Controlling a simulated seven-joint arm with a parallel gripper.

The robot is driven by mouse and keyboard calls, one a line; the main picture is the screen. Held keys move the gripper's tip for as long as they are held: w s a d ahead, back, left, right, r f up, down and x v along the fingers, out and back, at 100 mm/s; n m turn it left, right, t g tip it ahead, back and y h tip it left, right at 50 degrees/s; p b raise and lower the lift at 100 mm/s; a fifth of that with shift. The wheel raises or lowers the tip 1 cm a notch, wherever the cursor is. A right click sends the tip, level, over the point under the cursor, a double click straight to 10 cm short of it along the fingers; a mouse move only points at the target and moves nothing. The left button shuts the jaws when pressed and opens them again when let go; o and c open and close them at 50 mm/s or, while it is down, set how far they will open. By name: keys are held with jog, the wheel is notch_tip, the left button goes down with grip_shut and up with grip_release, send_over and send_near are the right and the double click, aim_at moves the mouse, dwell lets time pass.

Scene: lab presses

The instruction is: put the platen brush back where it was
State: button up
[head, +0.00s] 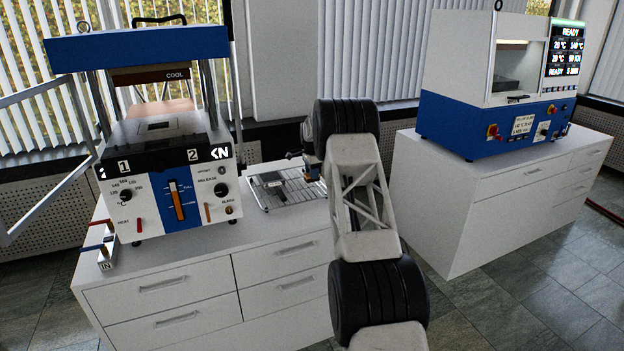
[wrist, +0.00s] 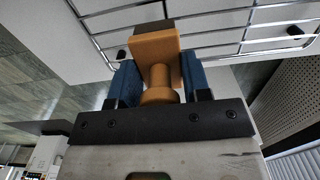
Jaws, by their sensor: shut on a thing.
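The platen brush (wrist: 154,48) shows in the wrist view as an orange-brown wooden body with a round neck and a dark far end. My gripper (wrist: 157,78) is shut on it, with a blue finger on each side of the neck. The wire rack (wrist: 225,40) lies beyond the brush in that view; I cannot tell whether they touch. In the head view my gripper (head: 298,156) is low over the back right of the wire rack (head: 268,207), on the left white cabinet. The brush is mostly hidden there by my arm.
A small dark object (head: 271,179) lies on the rack's left part. Another blue machine (head: 480,125) stands on the right cabinet. The rack's front part is clear.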

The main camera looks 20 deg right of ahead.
jog(key=shift+f, duration=1.5)
jog(key=shift+f, duration=0.15)
jog(key=o, duration=1)
jog(key=shift+c, duration=0.2)
notch_tip(320, 180, up, 12)
jog(key=shift+r, duration=0.15)
